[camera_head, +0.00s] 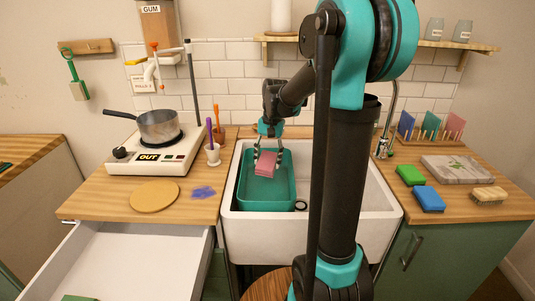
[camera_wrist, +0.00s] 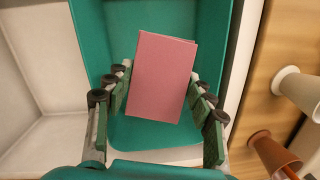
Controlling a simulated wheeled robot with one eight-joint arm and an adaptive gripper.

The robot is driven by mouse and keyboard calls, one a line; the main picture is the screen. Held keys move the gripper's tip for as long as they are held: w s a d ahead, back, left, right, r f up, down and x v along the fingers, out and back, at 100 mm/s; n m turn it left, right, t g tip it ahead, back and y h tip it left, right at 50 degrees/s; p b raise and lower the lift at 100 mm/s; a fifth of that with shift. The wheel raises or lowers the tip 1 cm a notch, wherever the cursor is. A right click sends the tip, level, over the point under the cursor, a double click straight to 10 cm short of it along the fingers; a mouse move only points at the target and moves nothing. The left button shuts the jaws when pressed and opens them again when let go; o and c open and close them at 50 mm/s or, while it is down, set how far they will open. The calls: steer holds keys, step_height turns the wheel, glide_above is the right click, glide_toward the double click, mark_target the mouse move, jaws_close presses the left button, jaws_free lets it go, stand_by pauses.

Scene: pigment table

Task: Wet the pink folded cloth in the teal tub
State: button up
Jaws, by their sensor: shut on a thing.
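The pink folded cloth (camera_head: 266,164) is held between the fingers of my gripper (camera_head: 268,156), over the teal tub. In the wrist view the cloth (camera_wrist: 160,75) is a flat pink block between the two green-padded fingers of my gripper (camera_wrist: 158,100). The teal tub (camera_head: 268,206) sits in the left part of the white sink, and its wall and floor (camera_wrist: 140,132) show around the cloth. The cloth appears to be within the tub's outline. I cannot tell how high it is above the tub floor, or whether water touches it.
The white sink (camera_head: 312,228) has a tap (camera_head: 385,145) at its right. A stove with a pan (camera_head: 158,125) stands at the left, and an open drawer (camera_head: 140,262) juts out below. A green sponge (camera_head: 410,175) and a blue sponge (camera_head: 428,199) lie on the right counter.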

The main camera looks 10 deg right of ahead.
mark_target(266, 160)
steer(key=shift+f, duration=2.35)
steer(key=shift+r, duration=0.15)
steer(key=shift+r, duration=4.1)
steer(key=shift+r, duration=0.1)
steer(key=shift+r, duration=1.9)
